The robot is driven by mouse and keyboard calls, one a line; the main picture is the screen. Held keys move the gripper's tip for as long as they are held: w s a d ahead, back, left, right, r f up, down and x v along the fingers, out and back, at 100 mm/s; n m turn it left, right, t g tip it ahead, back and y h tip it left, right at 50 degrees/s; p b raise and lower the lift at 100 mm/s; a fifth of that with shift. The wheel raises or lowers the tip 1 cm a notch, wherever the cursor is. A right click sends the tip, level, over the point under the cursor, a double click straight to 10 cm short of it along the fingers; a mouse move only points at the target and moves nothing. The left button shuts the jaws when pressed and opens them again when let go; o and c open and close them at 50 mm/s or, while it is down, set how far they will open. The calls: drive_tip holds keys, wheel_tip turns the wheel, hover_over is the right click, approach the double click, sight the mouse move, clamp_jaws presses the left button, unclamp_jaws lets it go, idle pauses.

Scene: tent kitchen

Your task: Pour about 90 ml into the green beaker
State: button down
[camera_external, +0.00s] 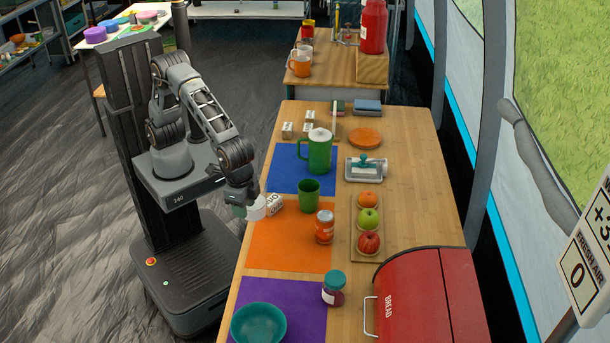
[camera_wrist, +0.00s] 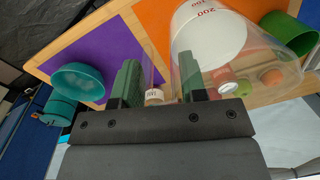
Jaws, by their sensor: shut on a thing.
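The green beaker (camera_external: 308,196) stands upright on the table, by the top of the orange mat, with its open mouth up. It also shows at the right edge of the wrist view (camera_wrist: 290,34). My gripper (camera_external: 246,203) is shut on a clear measuring beaker (camera_wrist: 272,75) with red marks and white contents. The held beaker also shows as a pale shape (camera_external: 254,210) in the external view, left of the green beaker and apart from it. Its exact tilt is hard to tell. The inside of the green beaker is not clearly visible.
A green jug (camera_external: 318,153) stands behind on the blue mat. An orange-labelled jar (camera_external: 324,228), a fruit board (camera_external: 355,245) and a teal bowl (camera_external: 258,325) are nearby. The orange mat (camera_external: 280,245) is mostly clear.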

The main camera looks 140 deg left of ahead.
drive_tip(key=shift+w+a+r+p, duration=0.2)
drive_tip(key=shift+r+p, duration=0.1)
drive_tip(key=w+a+n+p, duration=0.3)
drive_tip(key=w+a+p, duration=0.3)
drive_tip(key=a+p, duration=0.2)
drive_tip(key=w+a+n+p, duration=0.3)
drive_tip(key=w+a+p, duration=0.3)
drive_tip(key=a+p, duration=0.3)
drive_tip(key=shift+a+f, duration=0.3)
drive_tip(key=shift+f, duration=0.05)
drive_tip(key=shift+r, duration=0.1)
